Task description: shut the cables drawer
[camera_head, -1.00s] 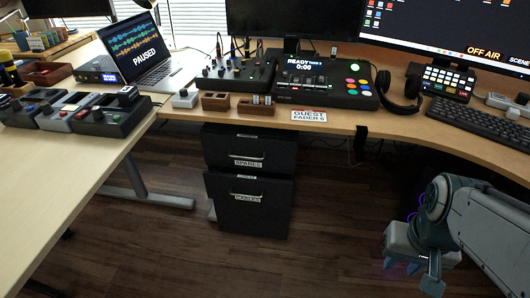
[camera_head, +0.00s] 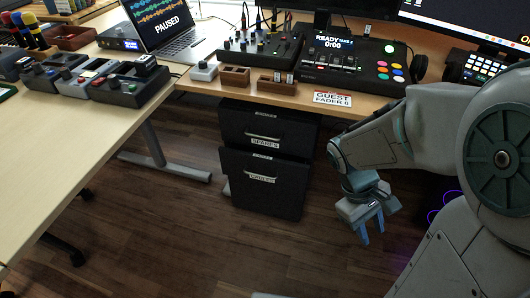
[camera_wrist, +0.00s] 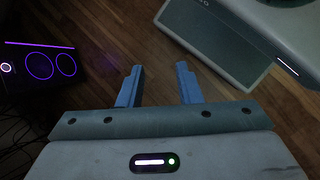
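The cables drawer (camera_head: 262,190) is the lower, taller dark drawer of the pedestal under the desk. Its labelled front stands out further than the spares drawer (camera_head: 265,128) above it, so it appears partly open. A metal bar handle (camera_head: 261,178) runs across it by the label. My gripper (camera_head: 371,233) hangs to the right of the pedestal, apart from the drawer, fingers pointing down. In the wrist view my gripper (camera_wrist: 160,86) has its two blue fingers spread with only floor between them. The drawer cannot be made out in the wrist view.
The desk edge (camera_head: 225,92) overhangs the pedestal. A table leg (camera_head: 160,160) stands to the left. A dark box with purple rings (camera_wrist: 42,65) is on the floor at the right side of the room. Floor (camera_head: 200,240) before the drawer is clear.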

